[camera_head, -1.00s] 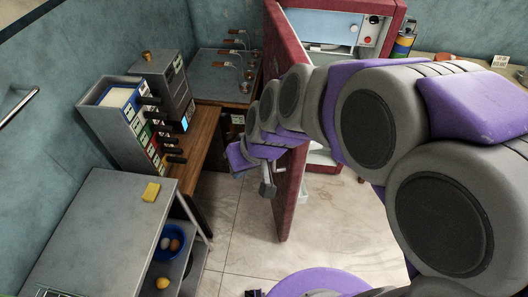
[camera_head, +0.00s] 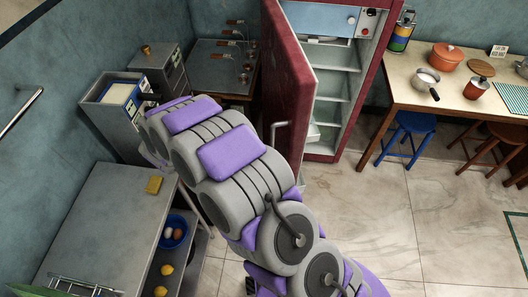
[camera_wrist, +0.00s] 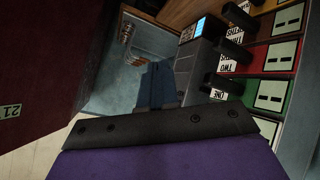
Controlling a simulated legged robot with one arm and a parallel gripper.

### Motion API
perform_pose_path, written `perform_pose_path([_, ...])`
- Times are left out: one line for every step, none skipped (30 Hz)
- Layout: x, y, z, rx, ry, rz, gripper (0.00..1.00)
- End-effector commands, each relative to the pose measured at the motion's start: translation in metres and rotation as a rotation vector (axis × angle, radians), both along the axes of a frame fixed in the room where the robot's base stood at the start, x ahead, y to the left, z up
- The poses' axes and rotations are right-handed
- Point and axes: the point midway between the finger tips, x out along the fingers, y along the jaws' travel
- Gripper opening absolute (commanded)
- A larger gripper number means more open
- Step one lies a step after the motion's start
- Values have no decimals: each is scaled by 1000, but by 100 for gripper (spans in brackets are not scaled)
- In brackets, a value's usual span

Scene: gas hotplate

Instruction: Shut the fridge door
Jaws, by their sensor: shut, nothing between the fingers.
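The fridge door (camera_head: 289,75) is dark red and stands open in the head view, swung out to the left of the fridge body (camera_head: 335,125). Pale shelves show inside the fridge. A grey bar handle (camera_head: 284,124) is on the door's lower part. My arm reaches up and left, and its links are left of the door. My gripper is hidden in the head view. In the wrist view my gripper (camera_wrist: 162,80) is shut and empty. A dark red surface (camera_wrist: 50,50), likely the door, is to its left, apart from it.
A dispenser with coloured labels (camera_wrist: 270,75) is close to the right of my gripper. A table (camera_head: 450,90) with pots stands right of the fridge. The tiled floor before the fridge is clear.

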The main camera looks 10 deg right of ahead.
Motion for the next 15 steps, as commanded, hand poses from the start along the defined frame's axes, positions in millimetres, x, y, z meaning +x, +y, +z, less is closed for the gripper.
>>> perform_pose_path([-6,-2,-16,-76,-6,-21,0])
perform_pose_path([-8,-6,-23,-124,-13,-38,0])
perform_pose_path([-13,-12,-33,-191,-18,-60,0])
perform_pose_path([-16,-18,-37,-240,-26,-78,0])
perform_pose_path([-20,-24,-43,-291,-30,-94,0])
perform_pose_path([-26,-34,-50,-363,-36,-118,0])
perform_pose_path([-31,-40,-54,-414,-36,-135,0])
perform_pose_path([-37,-48,-58,-470,-39,-154,0])
perform_pose_path([-46,-58,-63,-544,-38,-177,0])
perform_pose_path([-53,-66,-65,-601,-41,-195,0])
perform_pose_path([-60,-73,-67,-655,-39,-210,0])
perform_pose_path([-70,-83,-69,-732,-40,-232,0])
perform_pose_path([-77,-90,-70,-784,-37,-249,0])
perform_pose_path([-84,-95,-69,-834,-37,-266,0])
perform_pose_path([-93,-102,-70,-896,-35,-286,0])
